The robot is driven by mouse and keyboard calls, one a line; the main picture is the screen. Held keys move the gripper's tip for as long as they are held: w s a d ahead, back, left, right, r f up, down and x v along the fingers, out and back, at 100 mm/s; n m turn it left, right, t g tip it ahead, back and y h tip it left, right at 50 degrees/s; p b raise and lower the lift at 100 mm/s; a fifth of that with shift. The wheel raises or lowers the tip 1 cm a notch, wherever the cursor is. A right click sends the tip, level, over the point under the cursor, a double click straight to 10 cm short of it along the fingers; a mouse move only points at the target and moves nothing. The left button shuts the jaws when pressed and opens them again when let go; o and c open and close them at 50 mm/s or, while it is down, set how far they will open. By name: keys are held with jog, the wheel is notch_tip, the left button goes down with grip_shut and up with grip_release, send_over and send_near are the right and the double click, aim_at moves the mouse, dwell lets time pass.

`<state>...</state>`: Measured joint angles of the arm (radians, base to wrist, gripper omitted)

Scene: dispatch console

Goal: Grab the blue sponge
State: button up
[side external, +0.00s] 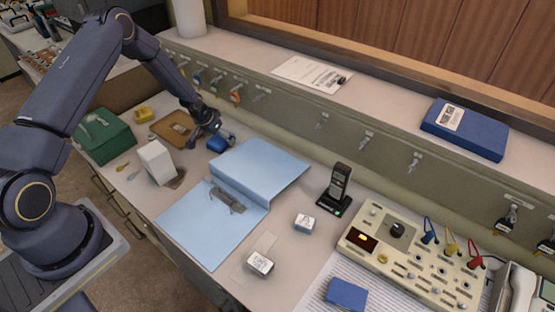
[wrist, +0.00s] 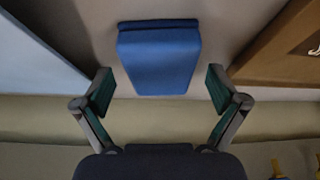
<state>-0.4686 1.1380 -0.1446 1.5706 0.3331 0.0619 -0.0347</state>
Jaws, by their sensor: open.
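The blue sponge (side external: 218,143), a small blue block, lies on the desk at the back left, between the brown clipboard and the pale blue binder. In the wrist view the sponge (wrist: 159,60) shows large, its near end between the fingertips. My gripper (side external: 216,133) is at the sponge, its fingers pointing down and partly hiding it. In the wrist view my gripper (wrist: 159,88) is open, one green-padded finger on either side of the sponge, with a visible gap at each side. Nothing is held.
The open pale blue binder (side external: 260,165) lies right of the sponge; the brown clipboard (side external: 174,128) lies left. A white box (side external: 157,161) and green box (side external: 103,136) stand further left. The panel wall with hooks (side external: 290,110) rises behind. Another blue block (side external: 346,294) lies front right.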

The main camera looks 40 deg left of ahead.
jog(key=shift+f, duration=0.25)
dwell(0.3)
jog(key=c, duration=1.1)
jog(key=shift+r, duration=0.1)
